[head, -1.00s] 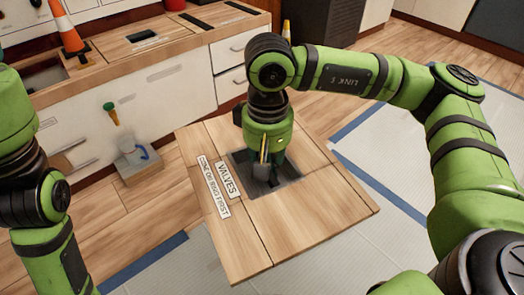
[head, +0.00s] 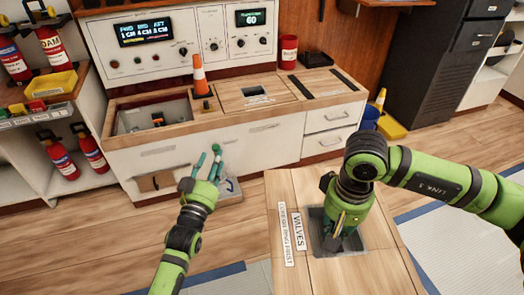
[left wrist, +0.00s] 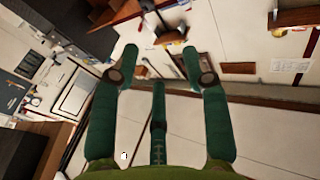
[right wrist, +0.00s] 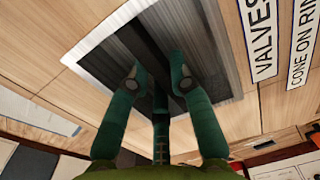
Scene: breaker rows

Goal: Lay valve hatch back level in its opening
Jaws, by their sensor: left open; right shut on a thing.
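The valve hatch (head: 305,272) is a wooden panel labelled VALVES and CONE ON RING FIRST, with a grey recessed pull in its middle. My right gripper (head: 338,225) is shut in that recess and holds the hatch, apart from the counter and in front of it. The right wrist view shows its fingers (right wrist: 154,72) on the dark bar in the recess. An opening (head: 130,122) in the counter top shows at the left, with small parts inside. An orange cone (head: 199,78) stands at its back right. My left gripper (head: 207,162) is open and empty in front of the counter.
Another hatch (head: 235,99) with a recessed pull lies in the counter right of the cone. A control panel (head: 180,65) rises behind. Fire extinguishers and a yellow tray (head: 55,85) are at the left. A yellow wet-floor-type stand (head: 390,128) is at the right.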

